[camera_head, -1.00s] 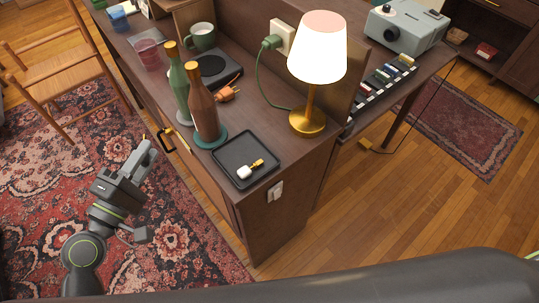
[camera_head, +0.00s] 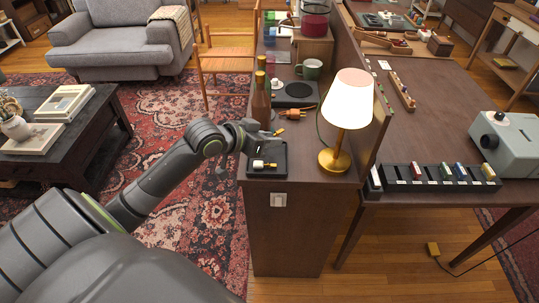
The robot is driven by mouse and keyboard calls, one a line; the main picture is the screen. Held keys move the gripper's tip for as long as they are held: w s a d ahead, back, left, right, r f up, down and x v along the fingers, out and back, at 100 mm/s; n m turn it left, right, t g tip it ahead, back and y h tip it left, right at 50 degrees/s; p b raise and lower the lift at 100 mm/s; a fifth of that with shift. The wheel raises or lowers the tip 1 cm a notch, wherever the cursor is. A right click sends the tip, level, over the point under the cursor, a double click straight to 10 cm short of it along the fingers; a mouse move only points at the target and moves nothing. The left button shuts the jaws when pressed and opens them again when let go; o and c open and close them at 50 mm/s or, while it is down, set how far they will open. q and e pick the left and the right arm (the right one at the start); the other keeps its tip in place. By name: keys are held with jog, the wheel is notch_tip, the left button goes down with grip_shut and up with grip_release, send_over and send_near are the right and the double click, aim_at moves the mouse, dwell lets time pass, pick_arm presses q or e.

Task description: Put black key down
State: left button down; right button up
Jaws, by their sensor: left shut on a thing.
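My left gripper (camera_head: 268,139) reaches in from the left over the sideboard and is shut on the black key, which is too small and dark here to make out clearly. The gripper is just above the back part of a small black tray (camera_head: 254,173). A key with a white tag and brass part (camera_head: 264,164) lies in the tray, in front of the gripper. My right gripper is not in view.
A brown bottle (camera_head: 260,106) stands just behind the gripper. A lamp (camera_head: 336,160) with a brass base stands right of the tray. An orange plug (camera_head: 293,113) and a green mug (camera_head: 310,69) are farther back. The sideboard's front edge is close to the tray.

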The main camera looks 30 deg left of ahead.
aim_at(275, 153)
pick_arm(q)
jog(key=shift+y, duration=0.4)
jog(key=a+f, duration=0.2)
jog(key=w+f, duration=0.1)
jog(key=f, duration=0.1)
jog(key=shift+w+a+f, duration=0.1)
jog(key=shift+a, duration=0.3)
jog(key=shift+m, duration=0.3)
jog(key=shift+f, duration=2.2)
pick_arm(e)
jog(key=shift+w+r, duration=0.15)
